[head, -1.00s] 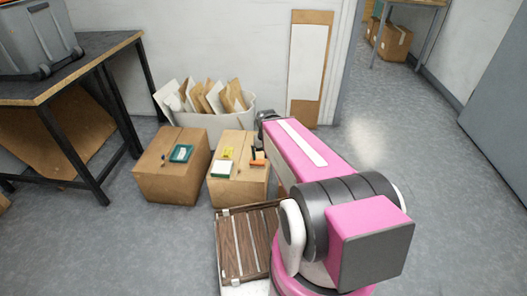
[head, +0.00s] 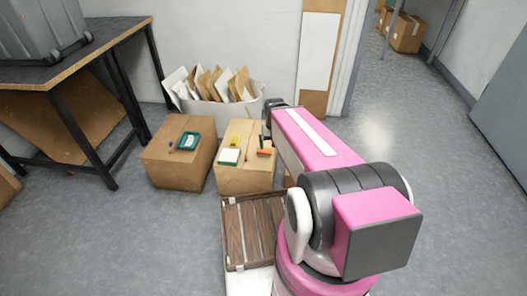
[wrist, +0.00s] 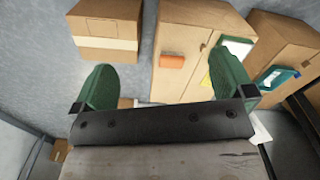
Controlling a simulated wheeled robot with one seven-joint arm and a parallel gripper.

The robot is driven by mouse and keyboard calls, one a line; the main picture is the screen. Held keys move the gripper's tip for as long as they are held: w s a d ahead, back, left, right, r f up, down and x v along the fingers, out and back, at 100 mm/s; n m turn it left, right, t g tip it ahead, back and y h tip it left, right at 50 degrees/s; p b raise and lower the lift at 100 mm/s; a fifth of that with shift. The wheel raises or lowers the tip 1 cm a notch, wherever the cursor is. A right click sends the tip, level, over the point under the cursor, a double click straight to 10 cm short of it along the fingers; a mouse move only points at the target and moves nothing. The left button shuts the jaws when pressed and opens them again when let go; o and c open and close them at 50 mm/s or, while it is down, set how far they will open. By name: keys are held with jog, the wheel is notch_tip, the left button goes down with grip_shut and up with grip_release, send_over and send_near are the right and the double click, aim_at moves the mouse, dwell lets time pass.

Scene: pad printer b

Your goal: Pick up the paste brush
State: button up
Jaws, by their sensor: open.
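An orange block-like item with a dark part (head: 265,149) lies on top of the middle cardboard box (head: 246,179). In the wrist view the orange piece (wrist: 172,61) shows between my fingers, beyond them. I cannot tell for sure that it is the paste brush. A small dark item (head: 170,144) lies on the left box, beside a teal tray (head: 188,141). My gripper (wrist: 165,64) is open, with two green fingers wide apart and nothing between them. In the head view my pink arm hides the gripper's fingers.
The left box (head: 178,168) also shows in the wrist view. A yellow item (head: 234,140) and a white-and-green pad (head: 229,156) share the middle box. A white bin (head: 225,113) of envelopes stands behind. A black-legged table (head: 75,75) is at left. Floor at right is clear.

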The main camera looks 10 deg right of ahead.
dwell(0.3)
jog(key=c, duration=0.4)
jog(key=shift+o, duration=0.2)
jog(key=n, duration=1.4)
send_near(264, 152)
jog(key=shift+w+d+f, duration=0.1)
jog(key=shift+w+d, duration=0.1)
jog(key=shift+w, duration=0.25)
jog(key=shift+w+d+f, duration=0.1)
jog(key=shift+w+d, duration=0.05)
jog(key=shift+w, duration=0.25)
jog(key=shift+a+f, duration=0.1)
jog(key=shift+f, duration=5.25)
